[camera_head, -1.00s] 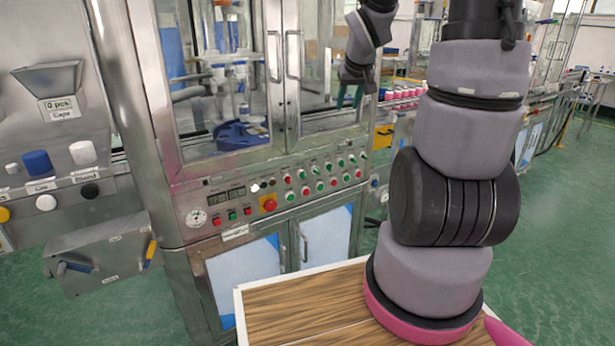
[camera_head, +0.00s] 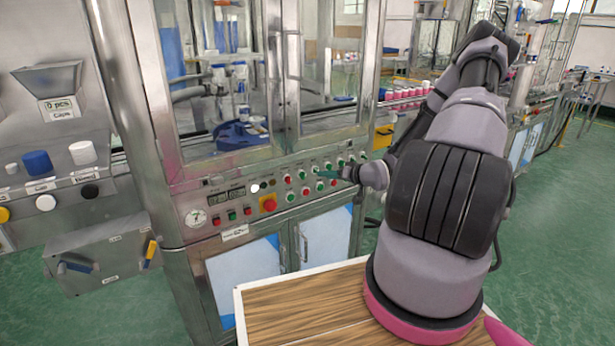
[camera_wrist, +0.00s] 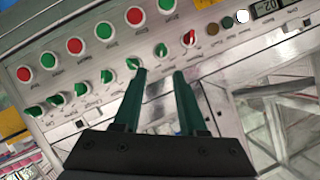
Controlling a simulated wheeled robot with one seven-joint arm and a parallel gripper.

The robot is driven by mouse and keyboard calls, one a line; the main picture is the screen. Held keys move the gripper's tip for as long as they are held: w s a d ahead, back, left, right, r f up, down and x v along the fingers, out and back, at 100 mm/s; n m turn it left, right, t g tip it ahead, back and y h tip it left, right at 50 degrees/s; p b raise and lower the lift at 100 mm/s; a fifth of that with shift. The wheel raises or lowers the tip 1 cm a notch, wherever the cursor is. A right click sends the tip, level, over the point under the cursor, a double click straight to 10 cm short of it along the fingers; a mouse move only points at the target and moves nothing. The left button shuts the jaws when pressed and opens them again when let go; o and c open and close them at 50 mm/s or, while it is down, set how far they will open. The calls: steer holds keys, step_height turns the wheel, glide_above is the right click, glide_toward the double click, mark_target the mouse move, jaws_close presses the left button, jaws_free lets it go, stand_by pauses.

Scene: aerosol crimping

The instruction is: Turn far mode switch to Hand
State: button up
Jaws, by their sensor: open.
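A row of small rotary mode switches with mostly green handles runs across the metal control panel (camera_head: 275,222). In the wrist view, one green switch (camera_wrist: 161,50) lies just beyond the gap between my fingertips, and another green switch (camera_wrist: 133,63) is by the left fingertip. Farther left are several more green switches (camera_wrist: 81,89). The labels are too small to read, so I cannot tell which is the far mode switch or its setting. My gripper (camera_wrist: 160,75) is open and empty, its teal fingers pointing at the panel; it also shows in the head view (camera_head: 328,174).
Red and green push buttons (camera_wrist: 104,31) line the panel beside the switches. A red-handled switch (camera_wrist: 190,37) is right of my fingers. Glass doors (camera_head: 330,70) stand above; a wooden-topped surface (camera_head: 290,310) is below.

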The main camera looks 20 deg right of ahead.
mark_target(303, 176)
steer(key=x, duration=1.1)
steer(key=shift+r, duration=0.1)
jaws_close()
